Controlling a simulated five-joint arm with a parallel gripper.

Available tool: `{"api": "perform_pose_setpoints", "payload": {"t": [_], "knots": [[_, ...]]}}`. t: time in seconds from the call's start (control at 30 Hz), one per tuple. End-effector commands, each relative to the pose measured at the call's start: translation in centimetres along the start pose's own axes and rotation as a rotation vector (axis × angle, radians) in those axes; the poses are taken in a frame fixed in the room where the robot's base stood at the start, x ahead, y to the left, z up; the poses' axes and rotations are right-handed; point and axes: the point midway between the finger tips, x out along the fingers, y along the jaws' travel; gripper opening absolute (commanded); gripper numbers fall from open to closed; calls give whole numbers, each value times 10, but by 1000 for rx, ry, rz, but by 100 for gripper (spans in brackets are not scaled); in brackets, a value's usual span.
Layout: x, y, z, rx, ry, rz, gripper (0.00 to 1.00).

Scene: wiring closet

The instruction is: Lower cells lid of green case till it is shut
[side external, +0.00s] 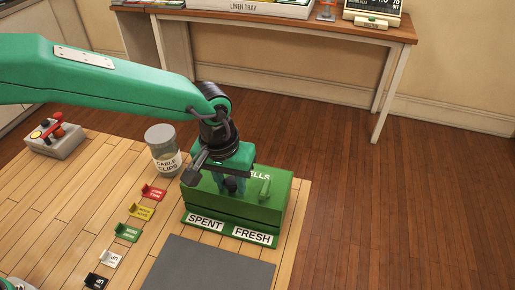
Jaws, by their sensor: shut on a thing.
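The green case (216,219) stands on the wooden work table, with SPENT and FRESH labels along its front. Its cells lid (276,200) lies low over the case, with "ELLS" readable at its back edge and the rest of the word hidden by my arm. I cannot tell whether a thin gap stays between lid and case. My gripper (232,187) is at the lid's front middle, pointing down, and is shut on the lid; its exact hold is partly hidden.
A grey CABLE CLIPS jar (162,148) stands left of the case. Several coloured labelled clips (127,232) run in a row at left. A grey mat (210,265) lies in front. A grey box with a red lever (55,138) stands far left.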

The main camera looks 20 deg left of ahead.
Motion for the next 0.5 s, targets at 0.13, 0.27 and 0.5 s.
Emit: {"api": "perform_pose_setpoints", "payload": {"t": [0.13,0.27,0.5], "knots": [[1,4,2,6,6,7,44],[1,3,2,4,5,5,44],[-1,1,2,2,3,3,44]]}}
